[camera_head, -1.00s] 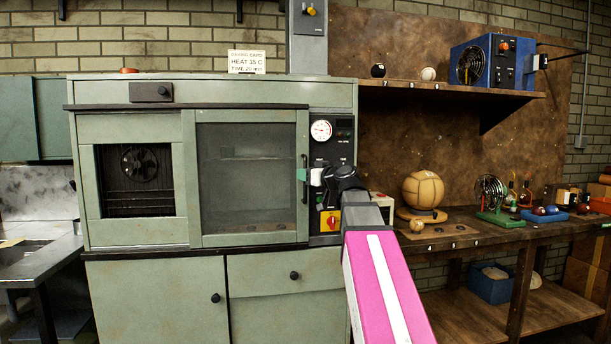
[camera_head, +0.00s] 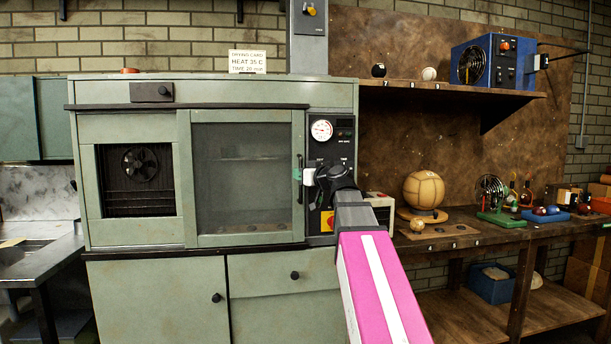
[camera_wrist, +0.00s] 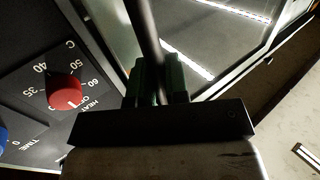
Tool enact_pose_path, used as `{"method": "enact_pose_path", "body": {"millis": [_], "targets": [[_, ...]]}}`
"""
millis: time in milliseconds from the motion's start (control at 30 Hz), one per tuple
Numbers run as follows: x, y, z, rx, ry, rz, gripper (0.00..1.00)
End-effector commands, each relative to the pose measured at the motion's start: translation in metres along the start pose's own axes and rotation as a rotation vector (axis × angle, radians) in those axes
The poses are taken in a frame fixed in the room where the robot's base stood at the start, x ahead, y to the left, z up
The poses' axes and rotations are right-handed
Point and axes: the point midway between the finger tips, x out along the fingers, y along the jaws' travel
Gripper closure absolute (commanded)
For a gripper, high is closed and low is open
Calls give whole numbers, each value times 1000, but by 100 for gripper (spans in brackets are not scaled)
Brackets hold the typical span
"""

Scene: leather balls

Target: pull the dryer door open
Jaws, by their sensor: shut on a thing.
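The dryer door (camera_head: 243,240) is a green-grey framed glass panel on the front of the dryer cabinet. Its dark upright handle bar (camera_head: 299,196) is at the door's right edge. My gripper (camera_head: 298,174) is shut on this bar at about mid height, coming from the right. In the wrist view, the green fingers of my gripper (camera_wrist: 157,84) sit on both sides of the handle bar (camera_wrist: 148,40). The door glass (camera_wrist: 205,30) shows behind them. The door looks only slightly ajar; the gap at its edge is hard to see. My arm covers part of the control panel.
The control panel (camera_head: 345,150) with a dial gauge is just right of the door; its red knob (camera_wrist: 64,91) is close to my gripper. A workbench (camera_head: 480,232) with balls and tools stands at right. The space in front of the door looks clear.

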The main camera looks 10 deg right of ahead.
Motion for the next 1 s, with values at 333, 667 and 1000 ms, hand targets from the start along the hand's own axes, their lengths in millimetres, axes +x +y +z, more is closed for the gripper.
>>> {"method": "enact_pose_path", "body": {"millis": [333,667,1000], "targets": [[47,-72,0,0,0,-8,100],[99,-150,0,-1,0,-7,100],[150,-225,0,0,0,-7,100]]}}
